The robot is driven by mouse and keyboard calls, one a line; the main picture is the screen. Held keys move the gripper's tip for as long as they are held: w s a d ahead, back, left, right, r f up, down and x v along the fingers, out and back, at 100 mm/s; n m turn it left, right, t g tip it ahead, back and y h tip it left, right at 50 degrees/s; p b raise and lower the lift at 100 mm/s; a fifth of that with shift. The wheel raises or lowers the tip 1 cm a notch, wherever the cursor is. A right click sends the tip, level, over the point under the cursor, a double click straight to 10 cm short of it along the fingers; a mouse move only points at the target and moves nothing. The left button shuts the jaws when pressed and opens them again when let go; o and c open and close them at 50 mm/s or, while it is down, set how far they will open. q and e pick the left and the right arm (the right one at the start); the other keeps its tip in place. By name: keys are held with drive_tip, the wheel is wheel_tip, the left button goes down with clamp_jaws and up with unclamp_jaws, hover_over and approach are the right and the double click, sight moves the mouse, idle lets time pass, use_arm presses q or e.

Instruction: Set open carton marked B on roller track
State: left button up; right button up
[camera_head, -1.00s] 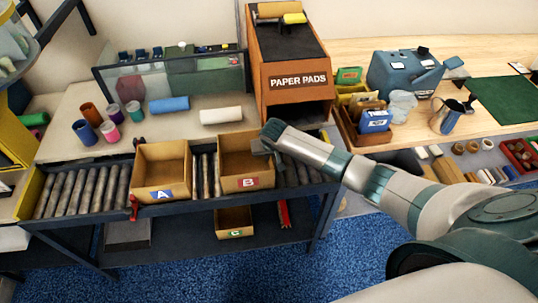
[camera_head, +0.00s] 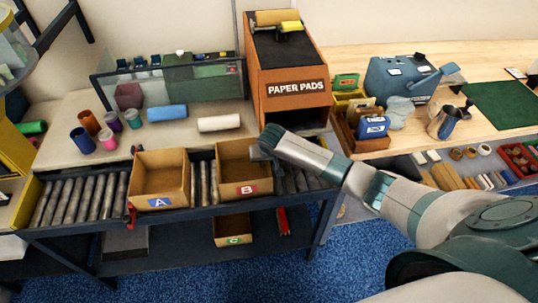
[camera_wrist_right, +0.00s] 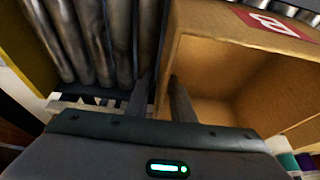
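The open carton marked B (camera_head: 246,191) is brown cardboard with a red label and sits upright on the roller track (camera_head: 78,198), right of the carton marked A (camera_head: 160,188). Its inside and label also show in the right wrist view (camera_wrist_right: 215,62). My right gripper (camera_head: 262,150) is at the carton's right wall. In the right wrist view the gripper (camera_wrist_right: 160,98) has one finger inside the carton and one outside, beside the rollers. A dark gap shows between the outer finger and the wall, so it looks open. My left gripper is not in view.
Another carton marked C (camera_head: 233,228) is on the shelf below. The paper pads box (camera_head: 296,90) stands behind the track. Bare rollers show at the left, between the cartons and at the right.

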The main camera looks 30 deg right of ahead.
drive_tip(key=b+v, duration=0.1)
drive_tip(key=v, duration=1)
